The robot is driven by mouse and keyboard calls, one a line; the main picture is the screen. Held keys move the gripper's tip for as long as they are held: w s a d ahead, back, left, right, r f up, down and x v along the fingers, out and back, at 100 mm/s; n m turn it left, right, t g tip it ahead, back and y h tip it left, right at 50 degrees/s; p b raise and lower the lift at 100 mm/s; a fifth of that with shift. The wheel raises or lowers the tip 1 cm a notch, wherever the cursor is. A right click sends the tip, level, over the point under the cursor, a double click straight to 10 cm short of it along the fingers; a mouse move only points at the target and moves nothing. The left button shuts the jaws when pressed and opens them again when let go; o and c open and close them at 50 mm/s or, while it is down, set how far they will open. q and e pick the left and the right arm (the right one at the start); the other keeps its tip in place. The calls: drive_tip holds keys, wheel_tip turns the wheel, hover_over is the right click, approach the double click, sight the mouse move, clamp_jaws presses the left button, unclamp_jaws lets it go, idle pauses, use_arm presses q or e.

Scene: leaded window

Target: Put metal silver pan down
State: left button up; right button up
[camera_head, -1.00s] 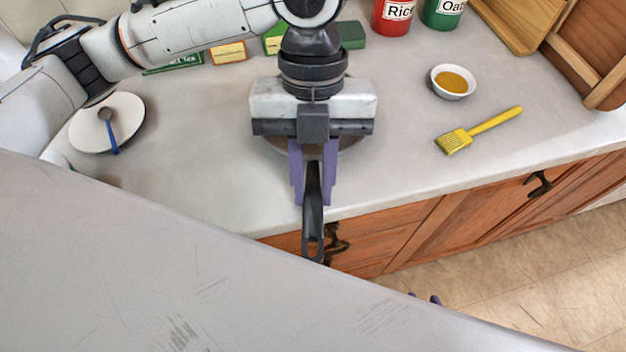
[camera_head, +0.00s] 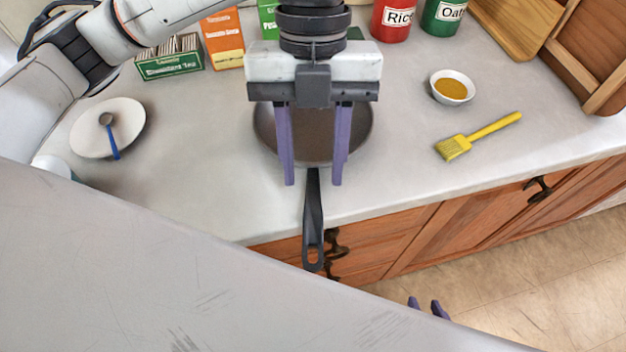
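The metal pan (camera_head: 362,128) rests on the grey counter near its front edge. Its dark handle (camera_head: 313,215) points toward me and sticks out past the counter edge. My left gripper (camera_head: 312,184) is open above the pan, its two purple fingers apart on either side of the handle's base and not touching it. The gripper body hides the back of the pan. My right gripper (camera_head: 428,307) shows only as purple fingertips at the bottom, beyond my own body, low over the floor.
A white bowl of yellow sauce (camera_head: 452,87) and a yellow brush (camera_head: 478,136) lie to the right. A plate with a spoon (camera_head: 80,135) is at left. Boxes (camera_head: 223,40), a tea box (camera_head: 170,62), red (camera_head: 391,20) and green (camera_head: 443,15) canisters stand behind. Counter between is clear.

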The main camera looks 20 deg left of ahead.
sight(313, 176)
use_arm(q)
drive_tip(key=v, duration=0.6)
drive_tip(key=shift+r, duration=0.45)
